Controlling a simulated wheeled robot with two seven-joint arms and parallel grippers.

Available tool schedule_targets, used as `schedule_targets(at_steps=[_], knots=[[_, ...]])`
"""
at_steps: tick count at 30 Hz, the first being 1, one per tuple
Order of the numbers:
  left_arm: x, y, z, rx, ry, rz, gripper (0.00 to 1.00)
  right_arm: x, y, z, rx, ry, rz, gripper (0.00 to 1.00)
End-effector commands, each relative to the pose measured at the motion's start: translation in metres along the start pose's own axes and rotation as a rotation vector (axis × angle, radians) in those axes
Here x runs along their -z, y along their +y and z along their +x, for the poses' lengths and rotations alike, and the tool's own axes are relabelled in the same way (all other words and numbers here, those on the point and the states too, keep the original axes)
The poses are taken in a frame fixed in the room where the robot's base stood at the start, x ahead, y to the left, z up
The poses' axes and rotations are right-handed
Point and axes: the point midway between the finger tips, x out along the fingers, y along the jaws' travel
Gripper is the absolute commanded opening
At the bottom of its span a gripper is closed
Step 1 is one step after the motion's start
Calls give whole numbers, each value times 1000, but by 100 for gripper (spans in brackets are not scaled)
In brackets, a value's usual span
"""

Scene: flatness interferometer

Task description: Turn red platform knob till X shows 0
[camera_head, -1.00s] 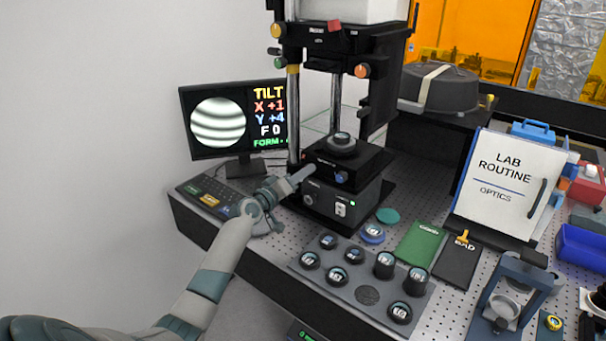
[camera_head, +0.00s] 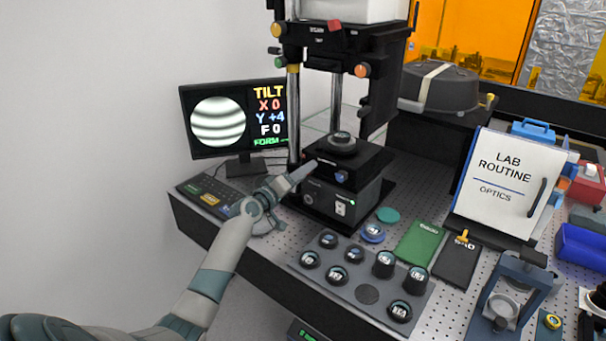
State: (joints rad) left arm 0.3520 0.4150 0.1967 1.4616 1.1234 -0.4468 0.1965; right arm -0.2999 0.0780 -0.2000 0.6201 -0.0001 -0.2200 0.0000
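The monitor (camera_head: 233,120) at the left shows a fringe disc and the text TILT, X 0, Y +4, F 0. The dark platform (camera_head: 362,158) of the interferometer carries a round optic (camera_head: 342,141). A blue knob (camera_head: 341,176) sits on the platform's front. My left gripper (camera_head: 308,169) reaches to the platform's left side, its fingertips close against it. The red platform knob is not clearly seen; my fingers seem to cover that spot. Whether the fingers are closed on it cannot be told. My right gripper is out of view.
A grey tray (camera_head: 345,291) with several round optics lies in front.

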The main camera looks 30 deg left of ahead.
Motion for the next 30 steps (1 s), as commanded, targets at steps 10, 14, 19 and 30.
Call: schedule_targets(at_steps=[10,14,19,30], knots=[[0,-1,-7,0,0,2,46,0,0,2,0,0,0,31],[0,-1,-19,0,1,2,46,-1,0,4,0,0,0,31],[-1,-2,-44,-1,1,2,46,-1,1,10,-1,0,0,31],[-2,-3,-117,1,0,4,46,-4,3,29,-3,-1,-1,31]])
